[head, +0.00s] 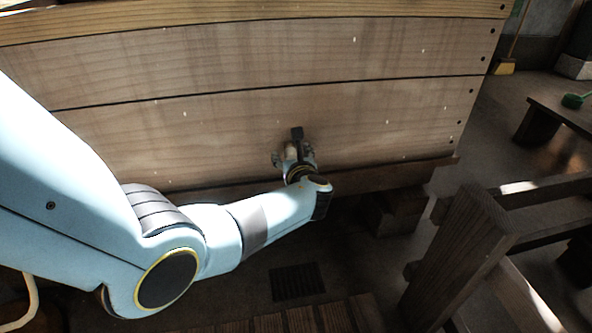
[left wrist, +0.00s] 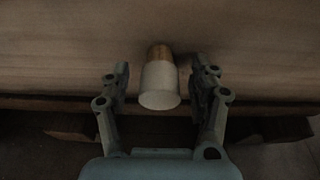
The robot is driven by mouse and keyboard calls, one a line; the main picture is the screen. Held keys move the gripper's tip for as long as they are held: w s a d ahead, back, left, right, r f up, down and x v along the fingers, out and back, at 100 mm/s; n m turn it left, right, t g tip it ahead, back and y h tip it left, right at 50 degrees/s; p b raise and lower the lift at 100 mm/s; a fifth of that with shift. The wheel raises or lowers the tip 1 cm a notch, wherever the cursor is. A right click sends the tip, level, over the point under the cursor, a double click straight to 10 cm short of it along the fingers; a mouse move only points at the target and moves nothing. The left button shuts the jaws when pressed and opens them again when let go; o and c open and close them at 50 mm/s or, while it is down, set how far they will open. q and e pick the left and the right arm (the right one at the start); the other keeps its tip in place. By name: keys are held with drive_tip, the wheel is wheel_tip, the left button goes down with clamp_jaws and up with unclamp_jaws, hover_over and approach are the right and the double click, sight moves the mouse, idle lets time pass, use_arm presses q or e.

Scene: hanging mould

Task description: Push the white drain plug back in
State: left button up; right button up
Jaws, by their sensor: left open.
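The white drain plug (left wrist: 160,88) shows in the left wrist view, sticking out of the lower wooden wall with a brown, wood-coloured part (left wrist: 160,52) at its far end. My left gripper (left wrist: 161,82) is open, with one finger on each side of the plug and a visible gap on both sides. In the head view my left gripper (head: 294,152) is at the lower part of the plank wall, and my wrist hides most of the plug there. My right gripper is not in view.
The large plank-sided wooden vessel (head: 250,70) fills the back. A wooden stair or railing frame (head: 460,250) stands at the lower right. A dark floor grate (head: 297,282) lies below my arm. A low bench (head: 565,115) with a green item (head: 573,101) is at the far right.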

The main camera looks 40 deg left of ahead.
use_arm(q)
drive_tip(key=v, duration=1.2)
drive_tip(key=s+a+f+n+g+h, duration=0.2)
drive_tip(key=s+f+n+g, duration=0.15)
drive_tip(key=s+f, duration=0.55)
drive_tip(key=s+a+f+n+g+h, duration=0.15)
drive_tip(key=s+f+n, duration=0.35)
drive_tip(key=s, duration=0.9)
drive_tip(key=s+a+f+n+g+h, duration=0.1)
drive_tip(key=s+f+n+g+h, duration=0.2)
drive_tip(key=s+f, duration=0.6)
drive_tip(key=s+d+n+g+h, duration=0.1)
drive_tip(key=s+d+n+h, duration=0.45)
drive_tip(key=n, duration=0.85)
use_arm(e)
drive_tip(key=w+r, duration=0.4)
use_arm(q)
drive_tip(key=s+r+y+p, duration=0.1)
drive_tip(key=s+r+p, duration=0.2)
drive_tip(key=s+p, duration=1)
drive_tip(key=shift+d+p, duration=0.3)
drive_tip(key=shift+p, duration=0.35)
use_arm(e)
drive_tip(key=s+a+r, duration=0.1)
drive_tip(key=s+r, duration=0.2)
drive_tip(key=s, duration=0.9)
